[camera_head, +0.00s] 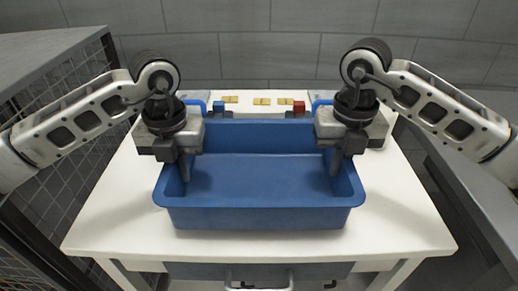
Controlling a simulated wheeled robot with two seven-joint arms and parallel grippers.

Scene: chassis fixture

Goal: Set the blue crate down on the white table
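The blue crate (262,217) is empty and level over the middle of the white table (112,226). I cannot tell whether its base touches the tabletop or hangs just above it. My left gripper (182,172) is at the crate's left side wall, with a finger showing inside the rim, and appears shut on that wall. My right gripper (337,166) is at the right side wall in the same way and appears shut on it. The outer fingers are mostly hidden.
Behind the crate lie a small blue block (219,107), a red block (299,107) and several yellow pieces (262,101). A wire-mesh cage (60,150) stands left, a grey surface (470,190) right. Bare tabletop shows on both sides of the crate.

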